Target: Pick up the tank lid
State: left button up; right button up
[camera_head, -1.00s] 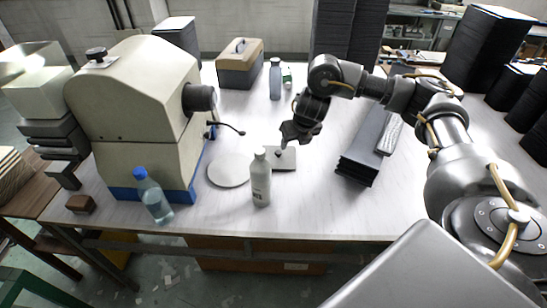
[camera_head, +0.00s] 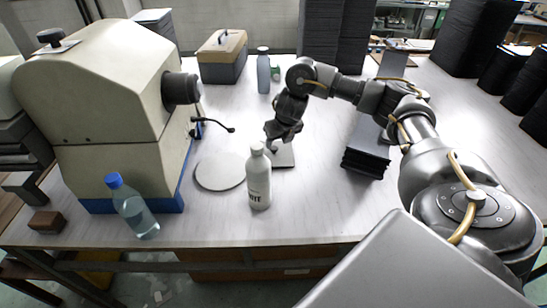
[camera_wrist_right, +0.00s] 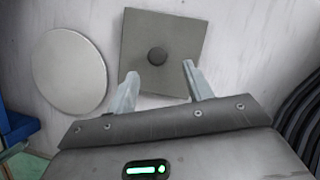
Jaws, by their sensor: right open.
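The tank lid (camera_head: 285,158) is a flat grey square plate with a dark round knob, lying on the white table behind a white bottle. It shows in the right wrist view (camera_wrist_right: 185,45), with its knob (camera_wrist_right: 157,56) in the middle. My right gripper (camera_head: 282,142) is open above the lid. In the right wrist view its two fingertips (camera_wrist_right: 160,72) are apart, one to each side of the knob and nearer the camera. Nothing is between the fingers' grip. In the head view the gripper and bottle hide part of the lid. My left gripper is not in view.
A white bottle (camera_head: 259,184) stands just in front of the lid. A round grey disc (camera_head: 220,172) lies to its left. Dark panels (camera_head: 366,150) are at right.

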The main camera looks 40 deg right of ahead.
aim_at(274, 148)
jog(key=shift+r, duration=0.1)
jog(key=x, duration=0.5)
jog(key=shift+w, duration=0.25)
jog(key=shift+a, duration=0.1)
jog(key=c, duration=1.1)
